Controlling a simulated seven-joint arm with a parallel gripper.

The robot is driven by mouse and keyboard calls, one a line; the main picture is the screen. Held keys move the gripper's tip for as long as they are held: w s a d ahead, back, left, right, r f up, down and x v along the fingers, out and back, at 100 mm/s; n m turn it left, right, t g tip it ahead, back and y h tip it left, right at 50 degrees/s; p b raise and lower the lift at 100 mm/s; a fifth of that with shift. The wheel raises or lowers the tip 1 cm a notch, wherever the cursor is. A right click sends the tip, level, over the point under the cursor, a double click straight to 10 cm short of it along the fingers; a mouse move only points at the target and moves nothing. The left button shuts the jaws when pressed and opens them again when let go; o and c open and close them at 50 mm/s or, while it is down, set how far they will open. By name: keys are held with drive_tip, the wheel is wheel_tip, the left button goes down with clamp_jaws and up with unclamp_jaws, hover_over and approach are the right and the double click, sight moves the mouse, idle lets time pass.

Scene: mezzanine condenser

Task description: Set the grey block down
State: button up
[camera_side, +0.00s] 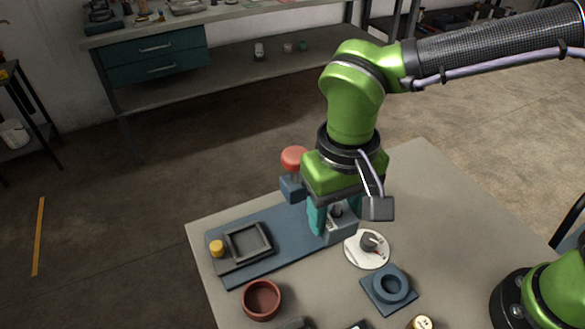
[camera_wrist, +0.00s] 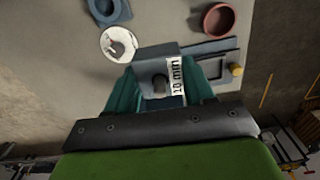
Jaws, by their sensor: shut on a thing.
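The grey block (camera_side: 342,229) is between the teal fingers of my gripper (camera_side: 334,218), at the right end of a long blue plate (camera_side: 285,252). In the wrist view the grey block (camera_wrist: 154,66) shows a white "10 mm" label and a dark round knob, and my gripper (camera_wrist: 160,92) is shut on it, one finger on each side. I cannot tell whether its underside touches the plate or hangs just above it.
The plate carries a grey square frame (camera_side: 228,246) and a yellow knob (camera_side: 217,248). A red-topped post (camera_side: 295,158) stands close behind my gripper. A white disc (camera_side: 357,258), a blue ring block (camera_side: 371,296) and a red bowl (camera_side: 262,309) sit in front. The table's right side is mostly clear.

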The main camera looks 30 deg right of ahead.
drive_tip(key=w+a, duration=1.1)
drive_tip(key=w, duration=0.2)
drive_tip(key=shift+n, duration=0.3)
drive_tip(key=f, duration=1.4)
drive_tip(key=shift+s+d+f, duration=0.15)
drive_tip(key=shift+s+d, duration=0.1)
drive_tip(key=shift+d, duration=0.05)
drive_tip(key=shift+f, duration=0.15)
drive_tip(key=o, duration=0.9)
wheel_tip(320, 180, up, 12)
drive_tip(key=shift+r, duration=0.2)
